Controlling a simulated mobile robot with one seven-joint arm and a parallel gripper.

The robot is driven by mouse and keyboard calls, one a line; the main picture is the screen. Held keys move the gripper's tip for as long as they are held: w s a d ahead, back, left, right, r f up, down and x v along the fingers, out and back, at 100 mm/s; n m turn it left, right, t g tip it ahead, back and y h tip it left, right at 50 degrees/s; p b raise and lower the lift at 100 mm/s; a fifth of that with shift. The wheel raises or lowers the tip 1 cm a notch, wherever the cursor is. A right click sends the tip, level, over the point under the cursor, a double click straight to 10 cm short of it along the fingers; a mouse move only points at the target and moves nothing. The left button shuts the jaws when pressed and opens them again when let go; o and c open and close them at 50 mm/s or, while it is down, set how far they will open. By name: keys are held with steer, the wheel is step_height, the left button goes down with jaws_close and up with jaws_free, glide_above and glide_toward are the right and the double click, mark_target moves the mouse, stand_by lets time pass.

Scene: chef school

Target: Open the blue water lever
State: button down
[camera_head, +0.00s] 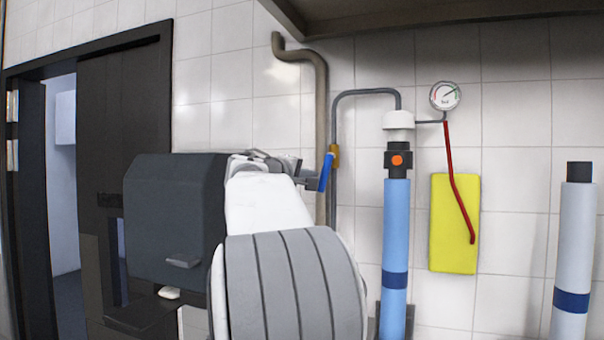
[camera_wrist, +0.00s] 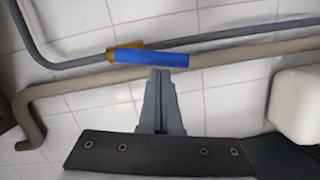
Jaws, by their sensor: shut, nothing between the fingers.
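The blue water lever (camera_head: 326,172) sits on a brass-coloured valve (camera_head: 335,155) on a thin grey pipe (camera_head: 334,120) against the tiled wall. In the head view it hangs down along the pipe, slightly tilted. In the wrist view the blue lever (camera_wrist: 152,58) lies across the picture, with the yellow valve (camera_wrist: 124,48) behind its left part. My gripper (camera_head: 316,182) is at the lever's left side in the head view. In the wrist view my gripper's fingertips (camera_wrist: 160,72) are together, right at the lever's edge. I cannot tell whether they touch it.
A thick brown pipe (camera_head: 321,100) runs behind the lever. To the right stand a light blue cylinder (camera_head: 395,245), a pressure gauge (camera_head: 445,96) with a red tube (camera_head: 451,165), and a yellow panel (camera_head: 443,220). A dark door frame (camera_head: 120,110) is at the left.

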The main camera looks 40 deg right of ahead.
steer(key=n+b, duration=0.1)
steer(key=s+f+n+b, duration=0.1)
steer(key=b, duration=0.1)
steer(key=shift+s+d+h, duration=0.15)
steer(key=shift+d+h, duration=0.1)
steer(key=shift+h, duration=0.05)
steer(key=shift+s, duration=0.1)
stand_by(0.4)
